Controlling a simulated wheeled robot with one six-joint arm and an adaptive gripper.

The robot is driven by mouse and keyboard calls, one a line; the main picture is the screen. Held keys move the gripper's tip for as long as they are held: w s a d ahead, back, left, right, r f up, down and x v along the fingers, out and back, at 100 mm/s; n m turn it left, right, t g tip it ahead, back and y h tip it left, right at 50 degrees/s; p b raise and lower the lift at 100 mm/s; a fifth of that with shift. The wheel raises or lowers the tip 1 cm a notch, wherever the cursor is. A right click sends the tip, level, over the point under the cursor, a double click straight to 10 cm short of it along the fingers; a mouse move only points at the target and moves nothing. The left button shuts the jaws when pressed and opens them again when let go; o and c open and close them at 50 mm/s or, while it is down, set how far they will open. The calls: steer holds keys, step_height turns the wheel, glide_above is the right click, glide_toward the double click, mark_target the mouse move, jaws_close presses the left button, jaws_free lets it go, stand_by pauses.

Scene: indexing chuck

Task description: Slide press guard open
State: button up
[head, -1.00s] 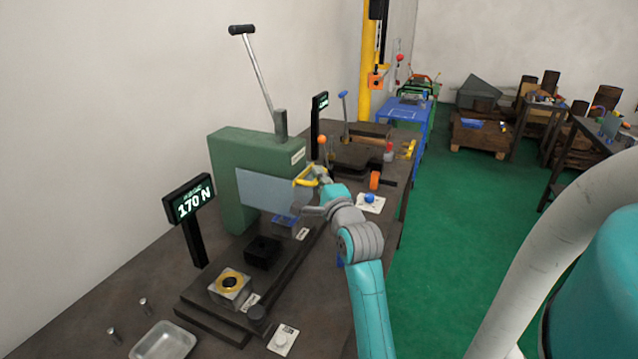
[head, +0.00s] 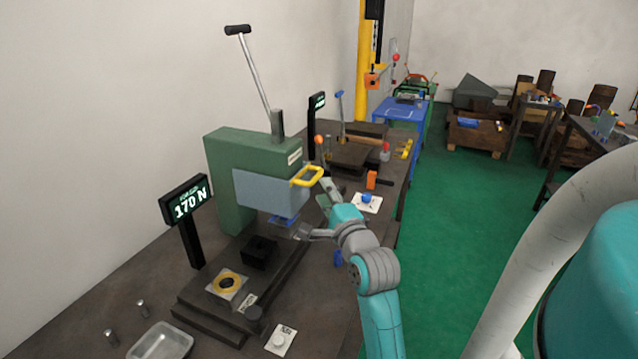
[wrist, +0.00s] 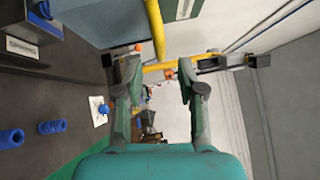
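The press guard (head: 268,190) is a translucent grey-blue panel across the front of the green press (head: 245,148). Its yellow handle (head: 306,176) sticks out from the panel's right end. My gripper (head: 308,212) is just below and to the right of the handle in the head view, with its fingers spread. In the wrist view the fingers of my gripper (wrist: 157,72) are apart, and the yellow handle (wrist: 156,32) appears beyond and between the fingertips. I see no grip on it. Part of the press opening is hidden behind the panel.
A force display (head: 188,200) reading 170 N stands left of the press. A black block (head: 260,252) and a yellow ring on a plate (head: 227,283) lie on the base. A metal tray (head: 160,343) is at the front. The green floor (head: 450,230) at right is clear.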

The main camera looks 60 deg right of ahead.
steer(key=shift+v, duration=2.55)
